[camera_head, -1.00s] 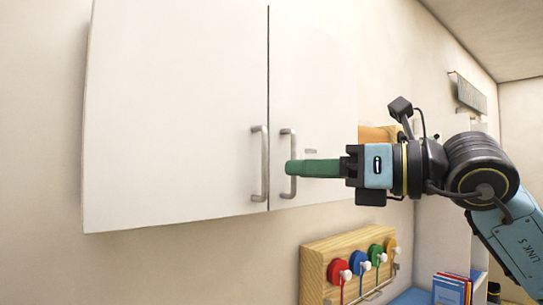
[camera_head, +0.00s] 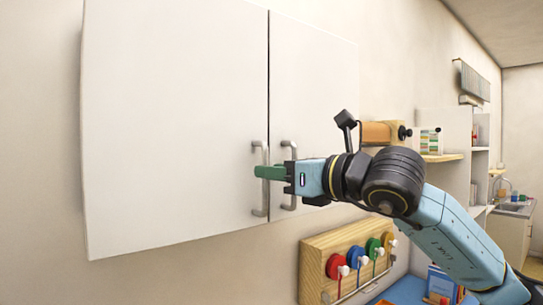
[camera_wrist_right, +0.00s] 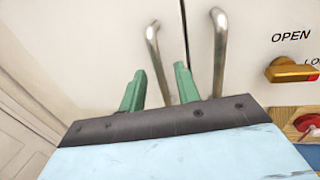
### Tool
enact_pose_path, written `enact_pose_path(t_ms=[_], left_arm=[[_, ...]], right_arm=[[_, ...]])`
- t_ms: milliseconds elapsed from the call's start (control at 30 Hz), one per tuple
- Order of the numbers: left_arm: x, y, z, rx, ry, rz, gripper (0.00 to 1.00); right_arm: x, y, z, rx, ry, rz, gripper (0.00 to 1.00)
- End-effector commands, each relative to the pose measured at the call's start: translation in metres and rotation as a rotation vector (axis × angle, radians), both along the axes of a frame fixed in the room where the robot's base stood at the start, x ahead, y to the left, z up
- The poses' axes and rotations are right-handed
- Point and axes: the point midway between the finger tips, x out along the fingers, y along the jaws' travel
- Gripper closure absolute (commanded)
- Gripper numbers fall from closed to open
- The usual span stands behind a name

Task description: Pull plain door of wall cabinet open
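The white wall cabinet has two shut doors. The left, plain door (camera_head: 175,120) has a vertical metal bar handle (camera_head: 259,180), which also shows in the right wrist view (camera_wrist_right: 153,50). The right door (camera_head: 312,85) has its own bar handle (camera_head: 289,150) and, in the wrist view, a gold latch (camera_wrist_right: 292,69) marked OPEN. My right gripper (camera_head: 262,172) reaches the left door's handle from the right. In the wrist view its green fingers (camera_wrist_right: 160,88) are apart, one on each side of that handle; I cannot tell whether they touch it. My left gripper is not in view.
Below the cabinet hangs a wooden board (camera_head: 345,255) with several coloured round pieces. At right are a shelf unit (camera_head: 450,160) and books (camera_head: 440,283) on a blue surface. The wall left of the cabinet is clear.

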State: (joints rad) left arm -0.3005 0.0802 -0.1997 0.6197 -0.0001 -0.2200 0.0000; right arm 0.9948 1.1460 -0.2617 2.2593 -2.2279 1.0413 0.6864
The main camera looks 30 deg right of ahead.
Motion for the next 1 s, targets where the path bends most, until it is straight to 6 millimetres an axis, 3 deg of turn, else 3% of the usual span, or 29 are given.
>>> enact_pose_path(t_ms=[167,433,700,1000], left_arm=[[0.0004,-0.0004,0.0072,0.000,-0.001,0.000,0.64],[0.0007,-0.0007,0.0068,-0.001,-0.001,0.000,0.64],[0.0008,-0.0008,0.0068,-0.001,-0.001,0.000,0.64],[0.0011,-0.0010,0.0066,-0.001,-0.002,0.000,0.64]], right_arm=[[0.0121,0.0039,0.0006,-0.001,-0.001,0.001,0.68],[0.0136,0.0044,-0.0008,-0.001,0.000,0.001,0.68],[0.0134,0.0042,-0.0006,-0.001,0.000,0.001,1.00],[0.0133,0.0038,-0.0005,-0.001,-0.001,0.000,1.00]])
